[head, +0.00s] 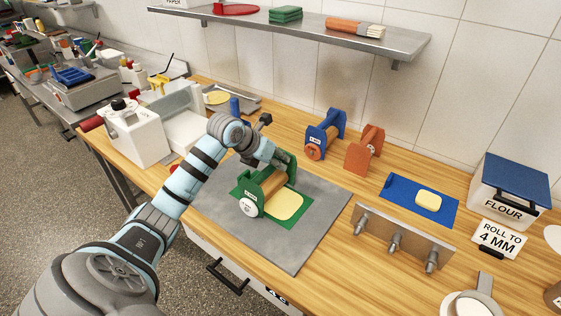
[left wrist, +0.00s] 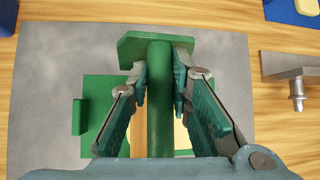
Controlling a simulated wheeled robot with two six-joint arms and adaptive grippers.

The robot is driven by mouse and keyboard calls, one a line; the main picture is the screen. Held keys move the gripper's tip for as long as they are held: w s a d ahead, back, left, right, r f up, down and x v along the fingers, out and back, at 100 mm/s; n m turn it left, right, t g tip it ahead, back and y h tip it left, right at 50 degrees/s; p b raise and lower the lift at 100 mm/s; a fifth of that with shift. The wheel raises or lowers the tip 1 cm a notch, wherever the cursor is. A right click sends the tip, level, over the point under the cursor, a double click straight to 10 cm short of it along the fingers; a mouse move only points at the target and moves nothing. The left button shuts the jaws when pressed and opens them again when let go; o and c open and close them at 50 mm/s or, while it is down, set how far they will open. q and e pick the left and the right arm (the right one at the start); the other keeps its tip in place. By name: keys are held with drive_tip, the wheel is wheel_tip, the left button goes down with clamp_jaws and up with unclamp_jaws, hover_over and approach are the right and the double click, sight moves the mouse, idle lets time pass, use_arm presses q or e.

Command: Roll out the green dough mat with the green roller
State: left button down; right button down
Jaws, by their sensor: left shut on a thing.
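The green roller (head: 251,196) has green end plates and a wooden cylinder, and stands on the green dough mat (head: 296,222). A flat, pale yellow dough sheet (head: 287,206) lies on the mat to the right of the roller, partly hidden by it. My left gripper (head: 277,160) is over the roller from above. In the left wrist view its fingers (left wrist: 160,78) are closed around the roller's green top bar (left wrist: 160,110). The mat also shows there (left wrist: 98,95), with most of the dough hidden below the bar and fingers. My right gripper is in neither view.
A grey marble slab (head: 318,215) lies under the mat. Behind stand a blue roller (head: 325,135) and an orange roller (head: 364,150). At right are a blue mat (head: 400,190) with a dough piece (head: 428,199), a metal peg rack (head: 405,235) and a flour bin (head: 505,190).

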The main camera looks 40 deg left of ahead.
use_arm(q)
drive_tip(key=shift+a, duration=1.05)
wheel_tip(320, 180, up, 7)
drive_tip(key=p, duration=0.5)
drive_tip(key=shift+p, duration=0.3)
